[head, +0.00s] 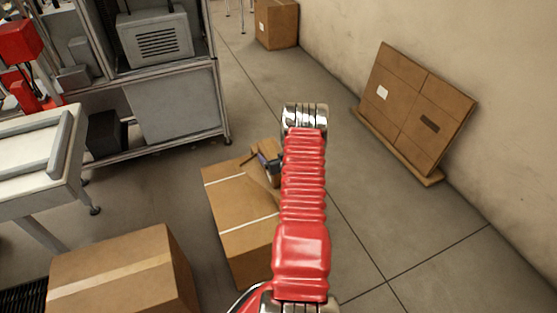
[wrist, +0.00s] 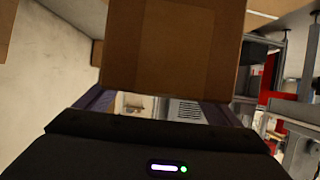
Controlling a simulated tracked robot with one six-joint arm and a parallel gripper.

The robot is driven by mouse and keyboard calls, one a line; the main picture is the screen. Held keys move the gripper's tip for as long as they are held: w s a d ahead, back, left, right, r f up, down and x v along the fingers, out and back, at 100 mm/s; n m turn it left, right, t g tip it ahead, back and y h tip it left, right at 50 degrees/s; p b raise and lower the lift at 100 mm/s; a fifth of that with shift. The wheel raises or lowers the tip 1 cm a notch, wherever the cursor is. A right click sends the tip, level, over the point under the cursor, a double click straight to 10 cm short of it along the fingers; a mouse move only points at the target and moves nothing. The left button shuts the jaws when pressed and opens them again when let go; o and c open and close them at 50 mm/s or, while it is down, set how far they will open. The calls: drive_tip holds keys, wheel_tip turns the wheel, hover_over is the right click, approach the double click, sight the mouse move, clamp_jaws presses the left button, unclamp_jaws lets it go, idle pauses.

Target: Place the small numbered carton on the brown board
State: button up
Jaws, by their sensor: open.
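My gripper (head: 268,163) is at the end of my red arm, mostly hidden behind it in the head view. A small brown carton (head: 265,147) shows just past the jaws; no number is readable on it. In the wrist view, a plain brown cardboard face (wrist: 172,45) fills the top centre, in front of the open jaws (wrist: 158,108). The fingers stand at either side of its lower part; I cannot tell whether they touch it. A brown panelled board (head: 425,105) leans against the wall at the right, with a pale label and a dark mark.
A larger taped carton (head: 235,205) lies under and left of my arm. Another taped carton (head: 125,270) is at the lower left. A metal shelf rack (head: 175,105) and a white table (head: 30,150) stand left. A carton (head: 276,22) stands far back. Floor before the board is clear.

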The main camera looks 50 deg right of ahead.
drive_tip(key=v, duration=1.2)
idle(0.6)
drive_tip(key=w+a+r+n+g+y, duration=0.1)
drive_tip(key=w+a+r, duration=0.35)
drive_tip(key=r, duration=0.25)
drive_tip(key=w+a+r+n+g, duration=0.1)
drive_tip(key=w+a+r, duration=0.2)
drive_tip(key=w+r, duration=0.35)
drive_tip(key=a+r+n+g+y, duration=0.1)
drive_tip(key=a+r, duration=1.4)
drive_tip(key=a, duration=0.1)
drive_tip(key=s+a+r+y, duration=0.1)
drive_tip(key=s+a+r, duration=0.2)
drive_tip(key=a, duration=0.2)
drive_tip(key=s+a+r+n+g, duration=0.1)
drive_tip(key=s+a+r, duration=0.1)
drive_tip(key=a, duration=0.3)
drive_tip(key=s+a+r+y, duration=0.1)
drive_tip(key=s+a+r, duration=0.2)
drive_tip(key=a, duration=0.2)
drive_tip(key=s+a+r+n+g+y, duration=0.2)
drive_tip(key=s+a+y, duration=0.1)
drive_tip(key=s+a, duration=1.1)
drive_tip(key=shift+s+a, duration=0.25)
drive_tip(key=shift+s, duration=0.5)
